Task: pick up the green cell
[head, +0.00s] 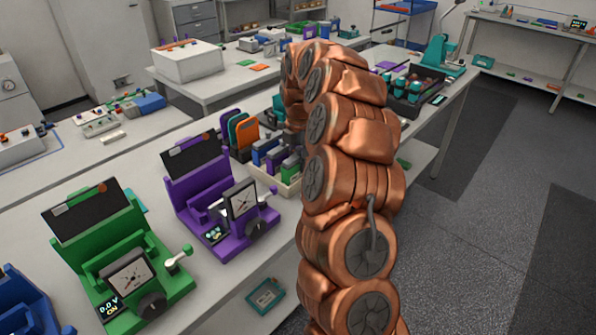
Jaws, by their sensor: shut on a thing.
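The green cell (290,171) stands at the right end of a pale tray (262,178) on the bench, beside purple and blue cells. My arm curves up and over, and its end comes down at the tray. My gripper (297,150) shows only as a grey sliver at the left edge of the arm, right above the green cell. It is shut on the green cell. The fingertips and the cell's right side are largely hidden by my arm. I cannot tell whether the cell is lifted off the tray floor.
A purple cycler (195,195) and a green cycler (110,265) stand left of the tray. A rack with orange and green plates (240,130) is just behind it. A dark crate (412,92) of teal-topped items stands beyond my arm. Floor at right is clear.

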